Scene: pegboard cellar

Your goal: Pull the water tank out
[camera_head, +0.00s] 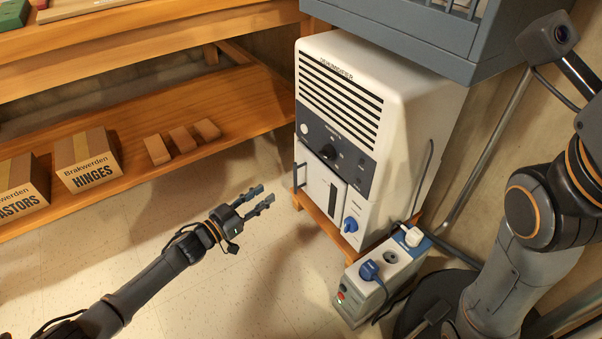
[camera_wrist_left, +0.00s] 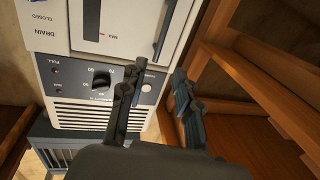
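In the left wrist view, upside down, the tank (camera_wrist_left: 120,35) and handle (camera_wrist_left: 165,30) show beyond the fingers. My left gripper (camera_head: 267,197) is open and empty, its fingers pointing toward the tank, apart from it. My right gripper is out of view.
A blue drain knob (camera_head: 350,225) sits beside the tank. A power box (camera_head: 378,275) with plugs stands front right. A wooden shelf (camera_head: 220,100) with boxes is at left, and a blue-grey cabinet (camera_head: 420,35) is above. The floor (camera_head: 200,285) around the left gripper is clear.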

